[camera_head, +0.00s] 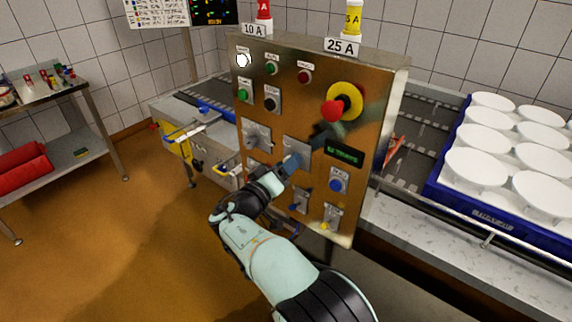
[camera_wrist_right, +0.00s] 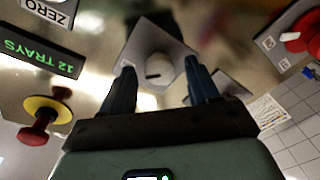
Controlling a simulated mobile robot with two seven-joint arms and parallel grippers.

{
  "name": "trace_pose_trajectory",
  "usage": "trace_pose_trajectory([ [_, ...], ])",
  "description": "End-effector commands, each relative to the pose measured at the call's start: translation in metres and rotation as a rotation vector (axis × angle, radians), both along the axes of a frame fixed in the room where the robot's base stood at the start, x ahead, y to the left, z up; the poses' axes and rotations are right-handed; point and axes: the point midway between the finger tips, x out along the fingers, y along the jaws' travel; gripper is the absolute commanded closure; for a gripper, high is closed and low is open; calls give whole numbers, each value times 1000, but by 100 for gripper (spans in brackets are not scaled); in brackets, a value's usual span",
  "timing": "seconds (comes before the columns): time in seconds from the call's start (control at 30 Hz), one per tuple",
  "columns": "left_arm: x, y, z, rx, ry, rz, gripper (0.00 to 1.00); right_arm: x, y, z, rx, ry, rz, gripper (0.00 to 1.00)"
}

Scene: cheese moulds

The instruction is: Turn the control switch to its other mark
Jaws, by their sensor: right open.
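The steel control panel (camera_head: 318,95) stands upright in the middle of the head view. A rotary switch on a square grey plate (camera_head: 298,143) sits at its middle, partly covered by my right gripper (camera_head: 289,164). In the right wrist view the switch's round grey knob (camera_wrist_right: 158,68) shows a pale pointer mark. My right gripper (camera_wrist_right: 161,88) is open, its two blue-grey fingers on either side of the knob in that view. I see no contact with it. The plate's marks are too blurred to read. My left gripper is not in view.
The panel also carries a red emergency stop (camera_head: 333,110) on yellow, a green-lettered display (camera_head: 344,155), a blue button (camera_head: 338,185) and a neighbouring switch plate (camera_head: 256,133). A blue crate (camera_head: 492,218) of white moulds stands right. Open floor lies left.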

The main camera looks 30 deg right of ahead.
Motion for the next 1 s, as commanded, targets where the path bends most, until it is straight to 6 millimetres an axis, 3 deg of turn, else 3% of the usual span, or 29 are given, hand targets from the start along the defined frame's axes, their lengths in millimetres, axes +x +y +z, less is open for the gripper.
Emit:
trace_pose_trajectory([
  [0.37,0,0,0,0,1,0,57,3,-5,0,0,1,1,40],
  [0.53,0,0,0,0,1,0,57,3,-5,0,1,2,1,95],
  [1.0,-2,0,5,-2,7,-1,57,3,-5,0,-32,84,2,95],
])
